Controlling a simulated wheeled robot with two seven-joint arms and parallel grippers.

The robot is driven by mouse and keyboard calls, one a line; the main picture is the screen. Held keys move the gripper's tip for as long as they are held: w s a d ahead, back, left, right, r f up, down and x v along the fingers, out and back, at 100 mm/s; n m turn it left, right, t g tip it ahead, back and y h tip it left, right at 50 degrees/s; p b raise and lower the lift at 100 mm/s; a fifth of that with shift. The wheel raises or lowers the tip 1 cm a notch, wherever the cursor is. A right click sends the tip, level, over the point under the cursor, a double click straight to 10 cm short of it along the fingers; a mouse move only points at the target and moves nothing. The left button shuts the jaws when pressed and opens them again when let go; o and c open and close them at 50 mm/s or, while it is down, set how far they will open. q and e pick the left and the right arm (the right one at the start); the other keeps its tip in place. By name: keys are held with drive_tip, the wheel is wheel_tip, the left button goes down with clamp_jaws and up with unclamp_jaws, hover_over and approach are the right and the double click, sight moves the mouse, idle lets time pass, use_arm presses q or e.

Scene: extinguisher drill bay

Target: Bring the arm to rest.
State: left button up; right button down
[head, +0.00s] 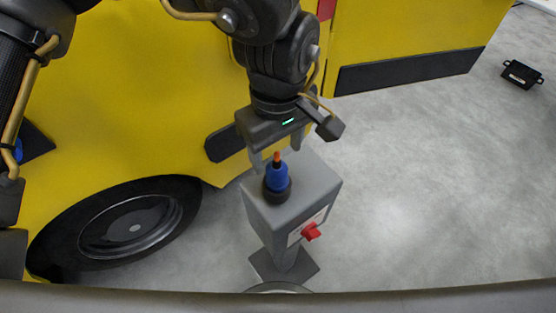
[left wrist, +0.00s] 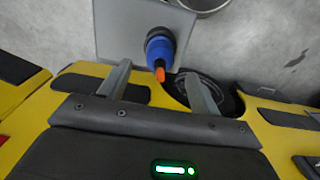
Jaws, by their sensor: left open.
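My left gripper (head: 277,153) hangs above the far edge of the grey pedestal's top (head: 312,182), fingers pointing down. Its two fingers are apart with nothing between them that I can see. A blue piece with a black base and an orange tip (head: 277,177) stands upright on the pedestal top, close to the fingers. In the left wrist view the blue piece (left wrist: 159,45) shows beyond the open fingers (left wrist: 158,72), with its orange tip towards the gap. I cannot tell whether a finger touches it. My right gripper is not in view.
A red knob (head: 311,231) sticks out of the pedestal's side. A yellow vehicle (head: 130,90) with a dark wheel (head: 130,226) stands close behind my arm. A small black box (head: 522,74) lies on the floor at far right. The grey floor between is clear.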

use_arm(q)
wheel_tip(320, 180, up, 6)
drive_tip(key=shift+f, duration=0.1)
drive_tip(key=shift+d, duration=0.1)
